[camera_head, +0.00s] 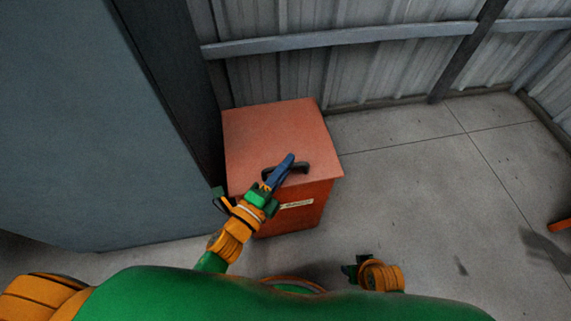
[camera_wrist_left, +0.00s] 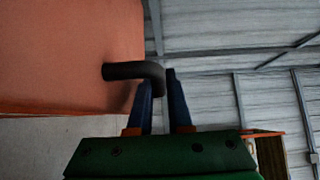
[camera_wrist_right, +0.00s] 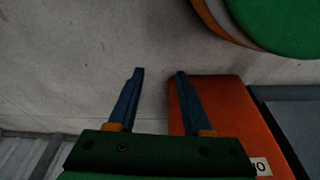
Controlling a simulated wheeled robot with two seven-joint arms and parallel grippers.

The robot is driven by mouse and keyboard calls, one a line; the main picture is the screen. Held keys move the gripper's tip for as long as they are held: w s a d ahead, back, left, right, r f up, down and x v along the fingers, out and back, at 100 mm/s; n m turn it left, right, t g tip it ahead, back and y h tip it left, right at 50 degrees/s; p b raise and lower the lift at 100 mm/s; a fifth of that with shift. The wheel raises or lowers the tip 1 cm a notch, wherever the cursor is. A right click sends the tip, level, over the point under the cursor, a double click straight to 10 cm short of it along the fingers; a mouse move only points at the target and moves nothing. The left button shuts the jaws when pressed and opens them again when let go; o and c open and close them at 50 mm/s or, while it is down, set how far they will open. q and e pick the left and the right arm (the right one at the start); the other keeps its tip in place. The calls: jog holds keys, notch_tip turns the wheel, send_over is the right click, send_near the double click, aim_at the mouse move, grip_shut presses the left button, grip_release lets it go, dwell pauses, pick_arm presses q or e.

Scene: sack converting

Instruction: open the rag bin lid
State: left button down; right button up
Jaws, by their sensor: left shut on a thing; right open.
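The orange-red rag bin (camera_head: 290,215) stands on the floor against the corrugated wall, with its flat lid (camera_head: 270,130) on top looking closed. A black handle (camera_head: 298,167) sits near the lid's front edge. My left gripper (camera_head: 284,165) is at that handle, and in the left wrist view its blue fingers are shut around the end of the handle (camera_wrist_left: 135,71). My right gripper (camera_wrist_right: 159,72) is open and empty, low in front of the bin; the bin's side (camera_wrist_right: 235,120) shows beyond it in the right wrist view.
A large grey cabinet (camera_head: 90,120) stands close on the bin's left. The corrugated wall (camera_head: 350,70) with a horizontal rail is behind it. The concrete floor (camera_head: 430,190) on the right is mostly clear, with an orange object (camera_head: 560,224) at the far right edge.

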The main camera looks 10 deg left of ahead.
pick_arm(q)
notch_tip(320, 180, up, 2)
jog(key=p, duration=0.3)
jog(key=shift+w+r+n, duration=0.15)
jog(key=shift+r+n, duration=0.05)
jog(key=shift+n, duration=0.1)
pick_arm(e)
jog(key=s+d+f+p, duration=0.2)
jog(key=s+d+p, duration=0.4)
jog(key=s+p, duration=0.3)
pick_arm(q)
jog(key=w+a+r+n+g+p, duration=0.1)
jog(key=w+r+g+p, duration=0.1)
jog(key=r+p, duration=0.3)
jog(key=w+a+r+n+g+p, duration=0.1)
jog(key=w+r+p, duration=0.3)
jog(key=r+p, duration=0.2)
jog(key=shift+w+r+n+g+y, duration=0.2)
jog(key=shift+w+n+g+y, duration=0.05)
jog(key=shift+n+g+y, duration=0.15)
pick_arm(e)
jog(key=s+a+r, duration=0.2)
jog(key=r, duration=0.4)
jog(key=s+a+r+g, duration=0.1)
jog(key=s+r, duration=0.2)
jog(key=r, duration=0.3)
jog(key=shift+a+g, duration=0.3)
jog(key=shift+a, duration=0.1)
pick_arm(q)
jog(key=shift+a, duration=0.1)
